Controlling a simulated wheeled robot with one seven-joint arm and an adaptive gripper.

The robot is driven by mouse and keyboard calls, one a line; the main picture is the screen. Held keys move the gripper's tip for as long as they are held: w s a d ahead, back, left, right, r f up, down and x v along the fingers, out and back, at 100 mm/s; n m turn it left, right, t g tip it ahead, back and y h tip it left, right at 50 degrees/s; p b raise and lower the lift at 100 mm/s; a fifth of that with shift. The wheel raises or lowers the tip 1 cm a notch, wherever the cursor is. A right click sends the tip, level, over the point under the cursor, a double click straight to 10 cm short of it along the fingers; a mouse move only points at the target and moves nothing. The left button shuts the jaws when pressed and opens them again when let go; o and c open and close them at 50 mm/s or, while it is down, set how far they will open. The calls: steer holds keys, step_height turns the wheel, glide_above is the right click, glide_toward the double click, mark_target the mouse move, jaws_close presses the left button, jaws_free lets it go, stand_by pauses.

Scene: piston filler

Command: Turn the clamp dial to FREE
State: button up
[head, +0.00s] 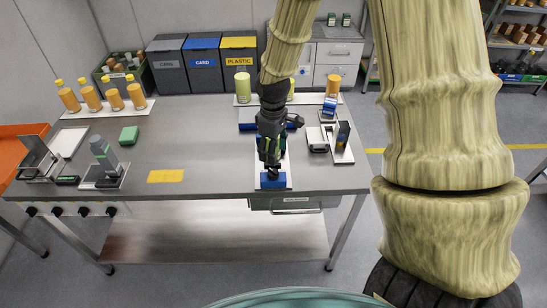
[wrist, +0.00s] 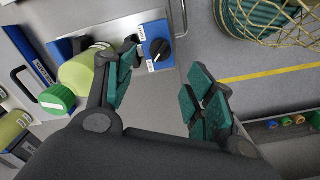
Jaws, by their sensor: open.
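The clamp dial (wrist: 155,48) is a black round knob with a white pointer line on a blue box (wrist: 165,35) in the wrist view. White labels sit beside it, too small to read. In the head view the blue box (head: 274,181) stands at the table's front edge, with the dial mostly hidden by my gripper (head: 271,168). In the wrist view my gripper (wrist: 165,75) is open and empty, its teal-padded fingers spread wide. The dial lies beyond the fingertips, nearer the left finger, and appears untouched. A yellow-green bottle (wrist: 75,73) with a green cap lies left of the left finger.
Orange bottles (head: 112,100) stand at the table's back left. A device with a black and orange part (head: 343,134) stands right of my arm. A yellow mat (head: 166,176) lies left, with bare table around it. A drawer (head: 288,203) hangs below the front edge.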

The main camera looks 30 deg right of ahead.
steer(key=shift+r, duration=1.1)
steer(key=shift+d, duration=0.1)
